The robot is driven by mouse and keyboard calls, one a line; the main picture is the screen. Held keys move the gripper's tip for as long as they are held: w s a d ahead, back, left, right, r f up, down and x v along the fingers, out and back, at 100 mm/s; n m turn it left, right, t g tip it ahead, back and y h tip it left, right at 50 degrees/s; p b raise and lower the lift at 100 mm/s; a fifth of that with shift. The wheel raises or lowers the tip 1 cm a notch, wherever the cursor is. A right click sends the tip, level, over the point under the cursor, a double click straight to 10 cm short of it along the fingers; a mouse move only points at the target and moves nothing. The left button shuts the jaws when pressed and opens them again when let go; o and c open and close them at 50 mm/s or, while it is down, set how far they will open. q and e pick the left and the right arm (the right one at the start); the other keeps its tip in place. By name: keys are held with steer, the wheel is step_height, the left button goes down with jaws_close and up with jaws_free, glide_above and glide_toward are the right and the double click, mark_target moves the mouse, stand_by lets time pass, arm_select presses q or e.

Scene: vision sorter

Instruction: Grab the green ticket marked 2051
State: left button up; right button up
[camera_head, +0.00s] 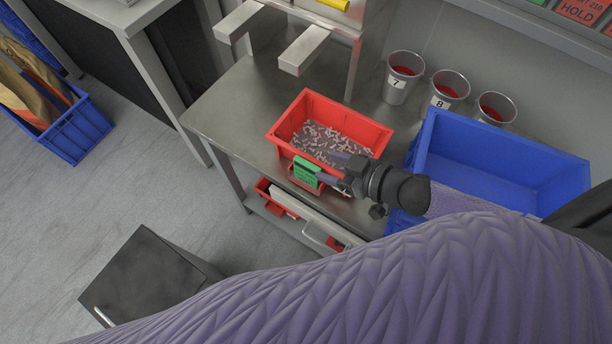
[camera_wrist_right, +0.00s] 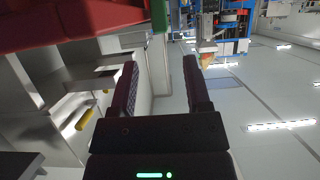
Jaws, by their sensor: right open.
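A green ticket (camera_head: 306,172) with small dark print hangs at the front of a red bin (camera_head: 285,124); I cannot read its number. In the right wrist view the green ticket (camera_wrist_right: 158,28) shows edge-on, ahead of and between my fingers, near the red bin wall (camera_wrist_right: 70,22). My right gripper (camera_head: 332,167) is at the bin's front, just right of the ticket, with its fingers pointing toward it. In the right wrist view its two fingers (camera_wrist_right: 165,80) are apart with nothing between them. I cannot tell how far the ticket is from the fingertips. My left gripper is not in view.
The red bin holds many small pale pieces and stands on a metal table (camera_head: 236,108). A blue bin (camera_head: 500,165) is close on the right. Several metal cups (camera_head: 396,88) stand behind. Red bins (camera_head: 275,207) sit on the shelf below. Floor at left is partly clear.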

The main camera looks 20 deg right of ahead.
mark_target(302, 161)
steer(key=b+x, duration=0.1)
steer(key=x, duration=0.6)
steer(key=shift+a+f, duration=0.15)
steer(key=shift+a, duration=0.1)
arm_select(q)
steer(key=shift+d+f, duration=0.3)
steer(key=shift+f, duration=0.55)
arm_select(e)
steer(key=shift+s, duration=0.1)
steer(key=shift+c, duration=0.2)
steer(key=c, duration=0.5)
jaws_close()
